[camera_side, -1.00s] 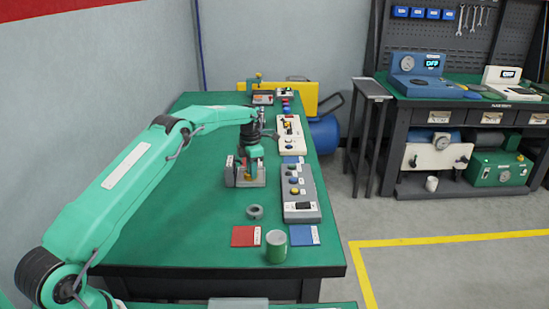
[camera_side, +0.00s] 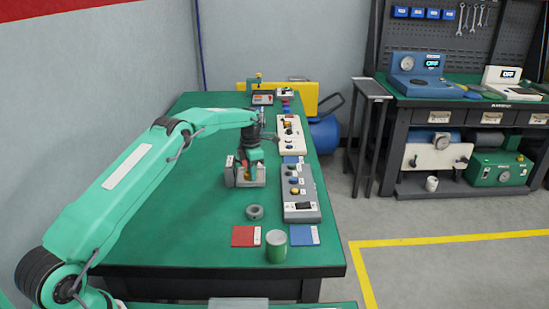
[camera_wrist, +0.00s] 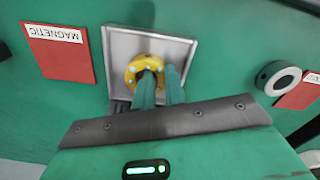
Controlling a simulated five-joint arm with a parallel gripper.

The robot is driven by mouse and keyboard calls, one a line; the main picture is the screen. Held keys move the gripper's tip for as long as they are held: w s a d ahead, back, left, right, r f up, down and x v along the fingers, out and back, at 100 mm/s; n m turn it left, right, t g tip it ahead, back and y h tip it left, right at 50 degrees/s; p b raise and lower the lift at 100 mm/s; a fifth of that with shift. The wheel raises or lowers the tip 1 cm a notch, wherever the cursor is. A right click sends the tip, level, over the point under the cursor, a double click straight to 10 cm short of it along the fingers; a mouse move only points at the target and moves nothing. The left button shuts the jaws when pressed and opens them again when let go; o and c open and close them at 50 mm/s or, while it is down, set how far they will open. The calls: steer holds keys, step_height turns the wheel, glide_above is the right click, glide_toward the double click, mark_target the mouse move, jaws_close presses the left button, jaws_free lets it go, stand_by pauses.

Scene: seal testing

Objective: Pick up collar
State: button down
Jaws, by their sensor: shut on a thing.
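A yellow ring with small pale dots (camera_wrist: 146,72), which I take as the collar, sits in a grey metal holder (camera_wrist: 115,44) in the wrist view. My gripper (camera_wrist: 160,84) is shut on the ring's right wall, with one green finger over its opening and the other just outside it. In the side view my gripper (camera_side: 250,168) reaches down into the grey holder (camera_side: 231,176). The ring is mostly hidden there; only a bit of yellow shows. I cannot tell whether it is lifted. A separate grey ring (camera_side: 254,212) lies flat on the green table.
A grey control box (camera_side: 300,205) stands close to the right of the holder, with a white box (camera_side: 291,134) behind it. A red card (camera_side: 245,236), a green cylinder (camera_side: 275,248) and a blue card (camera_side: 305,235) are nearer the front. The table's left side is clear.

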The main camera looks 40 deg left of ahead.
steer(key=shift+r, duration=0.15)
steer(key=shift+r, duration=0.7)
step_height(320, 180, up, 3)
steer(key=shift+f, duration=0.1)
steer(key=s+d+r, duration=0.2)
steer(key=d+r, duration=0.4)
steer(key=d, duration=0.5)
steer(key=shift+s+d+r, duration=0.2)
steer(key=shift+s+r, duration=0.1)
